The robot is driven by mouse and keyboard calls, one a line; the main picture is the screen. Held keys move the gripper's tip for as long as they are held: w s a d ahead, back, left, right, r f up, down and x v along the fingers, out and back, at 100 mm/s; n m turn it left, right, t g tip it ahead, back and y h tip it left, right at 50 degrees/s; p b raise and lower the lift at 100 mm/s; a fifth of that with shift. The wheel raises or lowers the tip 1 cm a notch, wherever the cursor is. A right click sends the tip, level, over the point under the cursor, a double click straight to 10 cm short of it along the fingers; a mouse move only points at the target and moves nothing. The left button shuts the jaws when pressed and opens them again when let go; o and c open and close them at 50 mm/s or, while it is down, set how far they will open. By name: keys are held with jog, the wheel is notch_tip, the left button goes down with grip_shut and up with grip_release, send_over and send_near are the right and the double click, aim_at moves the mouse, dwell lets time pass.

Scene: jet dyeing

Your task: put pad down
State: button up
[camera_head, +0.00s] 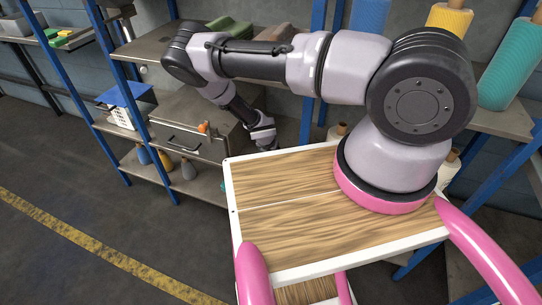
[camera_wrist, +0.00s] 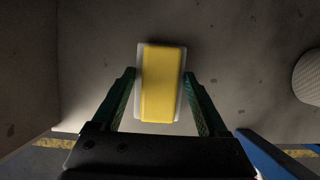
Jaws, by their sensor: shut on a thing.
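A yellow pad (camera_wrist: 162,88) with a pale grey-white border lies between the two dark green fingers of my gripper (camera_wrist: 160,77) in the wrist view. The gripper is shut on the pad by its long sides. Beneath it is a stained grey surface (camera_wrist: 235,80), with a dark shadow close around the pad's far end. I cannot tell whether the pad touches this surface or hangs just above it. In the head view my arm reaches to the shelf behind the wooden-topped cart, and the pad and fingertips are hidden there.
A drawer cabinet (camera_head: 190,141) with an orange item (camera_head: 203,128) on it stands on the shelf left of my wrist. Blue shelf posts (camera_head: 112,90) stand near the arm. A round pale object (camera_wrist: 309,76) is at the wrist view's right edge. Bare surface surrounds the pad.

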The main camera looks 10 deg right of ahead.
jog(key=shift+f, duration=0.35)
jog(key=shift+f, duration=0.15)
jog(key=shift+f, duration=0.15)
jog(key=o, duration=1.1)
jog(key=v, duration=1)
jog(key=shift+a+r, duration=0.25)
jog(key=shift+r, duration=0.05)
jog(key=shift+s+r, duration=0.1)
jog(key=shift+r, duration=0.05)
